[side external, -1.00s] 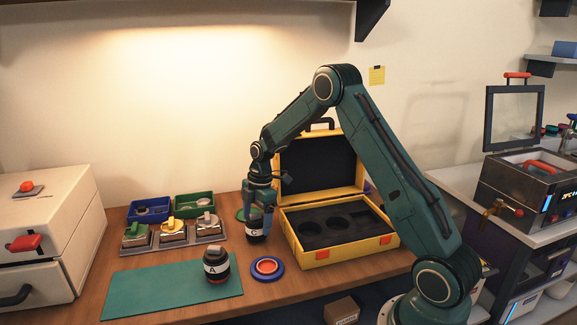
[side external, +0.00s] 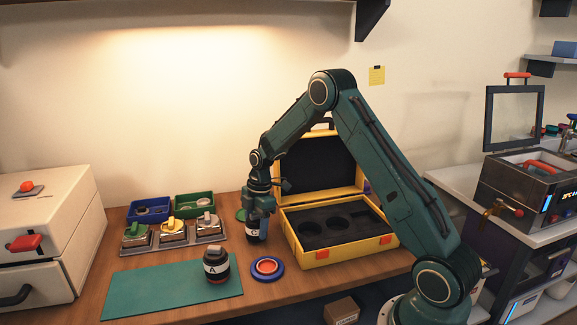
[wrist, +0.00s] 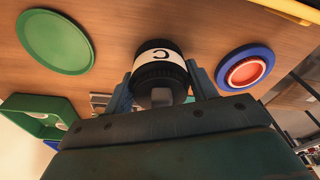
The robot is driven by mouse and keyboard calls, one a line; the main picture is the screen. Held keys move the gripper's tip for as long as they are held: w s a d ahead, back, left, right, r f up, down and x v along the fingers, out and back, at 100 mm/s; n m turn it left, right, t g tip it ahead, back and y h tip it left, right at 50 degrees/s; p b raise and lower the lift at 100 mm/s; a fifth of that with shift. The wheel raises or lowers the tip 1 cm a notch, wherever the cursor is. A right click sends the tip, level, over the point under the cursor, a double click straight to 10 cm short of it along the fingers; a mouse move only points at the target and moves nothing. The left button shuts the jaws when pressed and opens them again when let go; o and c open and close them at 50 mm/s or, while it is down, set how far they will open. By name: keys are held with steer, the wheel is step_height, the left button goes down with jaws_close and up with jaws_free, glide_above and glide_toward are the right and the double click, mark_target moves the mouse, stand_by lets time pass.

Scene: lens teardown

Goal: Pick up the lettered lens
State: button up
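The lens marked C (side external: 253,235) is a black cylinder with a white band, standing upright on the table in front of the yellow case. It also shows in the wrist view (wrist: 158,55), between my fingers. My gripper (side external: 259,222) points down over this lens, one finger on each side. In the wrist view (wrist: 161,80) the fingers look open, very close to its sides; contact is hard to make out. A second lens, marked A (side external: 217,267), is black with a white band and stands upright on the green mat (side external: 150,290).
The open yellow case (side external: 330,256) with round foam recesses is right of my gripper. A blue and red disc (side external: 267,267) lies in front. A green disc (wrist: 56,41) lies beside the lens. Green and blue bins (side external: 195,205) and a metal tray (side external: 208,248) stand left.

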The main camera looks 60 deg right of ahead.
steer(key=shift+r, duration=0.25)
step_height(320, 180, up, 20)
steer(key=shift+f, duration=0.15)
stand_by(0.7)
stand_by(0.6)
steer(key=s+a+f, duration=0.9)
steer(key=f, duration=0.3)
steer(key=shift+s+a+f, duration=0.2)
steer(key=shift+s+a, duration=0.05)
steer(key=shift+a, duration=0.05)
steer(key=shift+f, duration=0.15)
steer(key=shift+f, duration=2.55)
